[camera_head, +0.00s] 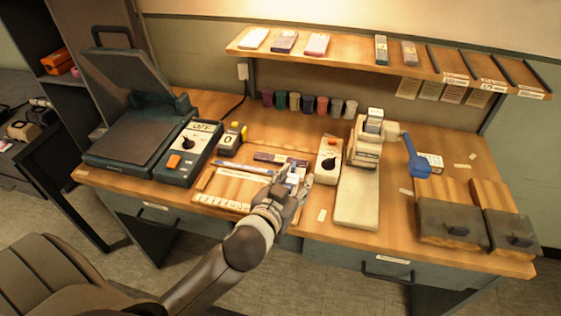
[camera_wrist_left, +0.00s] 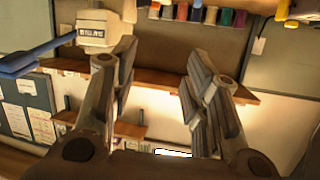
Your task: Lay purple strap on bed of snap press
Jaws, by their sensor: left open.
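A dark purple strip, which looks like the purple strap (camera_head: 281,158), lies at the back of the wooden tray (camera_head: 218,186) in the middle of the bench. My left gripper (camera_head: 296,178) is over the right part of the tray, fingers open, close in front of the strip. I cannot tell whether it touches anything. The wrist view shows the two spread fingers (camera_wrist_left: 160,75) with nothing clearly held between them. The beige snap press (camera_head: 366,150), with a blue handle (camera_head: 418,160), stands right of the tray. Its long bed (camera_head: 357,205) looks bare. My right gripper is not in view.
A beige box with a black knob (camera_head: 328,160) stands between tray and snap press. A heat press (camera_head: 135,130) and an OFF-marked control box (camera_head: 188,150) are at left. Dark-topped blocks (camera_head: 452,222) are at right. A shelf (camera_head: 340,55) overhangs the back, above several spools (camera_head: 308,104).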

